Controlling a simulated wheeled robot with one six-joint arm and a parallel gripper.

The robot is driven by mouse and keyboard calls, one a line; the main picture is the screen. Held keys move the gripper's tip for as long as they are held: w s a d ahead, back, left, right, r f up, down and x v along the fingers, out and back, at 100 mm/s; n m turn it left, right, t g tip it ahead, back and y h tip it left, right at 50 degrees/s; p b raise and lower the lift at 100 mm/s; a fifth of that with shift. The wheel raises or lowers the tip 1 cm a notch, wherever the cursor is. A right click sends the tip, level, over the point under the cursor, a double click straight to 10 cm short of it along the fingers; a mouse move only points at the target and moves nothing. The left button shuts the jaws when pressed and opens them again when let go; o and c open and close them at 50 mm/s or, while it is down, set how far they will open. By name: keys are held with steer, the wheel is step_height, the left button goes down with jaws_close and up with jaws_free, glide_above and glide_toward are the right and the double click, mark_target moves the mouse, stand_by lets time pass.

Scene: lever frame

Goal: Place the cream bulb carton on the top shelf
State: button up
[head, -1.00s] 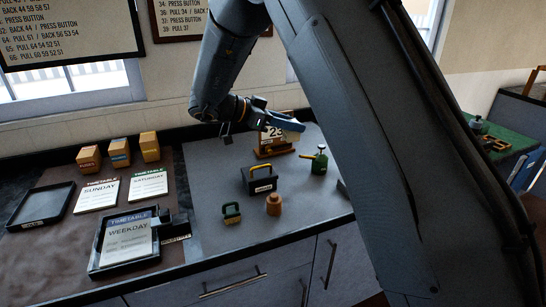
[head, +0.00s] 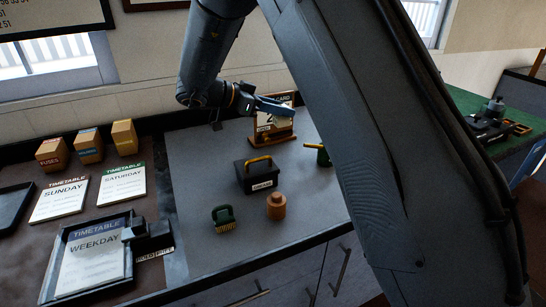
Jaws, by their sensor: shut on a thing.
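My gripper (head: 284,111), with blue fingers, is above the back of the grey counter mat, in front of the desk calendar. It is shut on a small pale object, which I take to be the cream bulb carton (head: 283,122). Only a little of the carton shows below the fingers, against the calendar, and its label cannot be read. The top shelf is not in view.
A calendar stand (head: 262,140) is just behind my gripper. Three small cartons (head: 89,147), timetables and trays (head: 62,290) are at left.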

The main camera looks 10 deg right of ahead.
steer(key=f, duration=0.1)
steer(key=w+f+b, duration=0.1)
steer(key=f+b, duration=0.1)
steer(key=shift+w+f, duration=0.2)
steer(key=shift+w, duration=0.2)
step_height(320, 180, down, 10)
steer(key=shift+r+p, duration=0.1)
steer(key=shift+p, duration=0.65)
steer(key=o, duration=1.1)
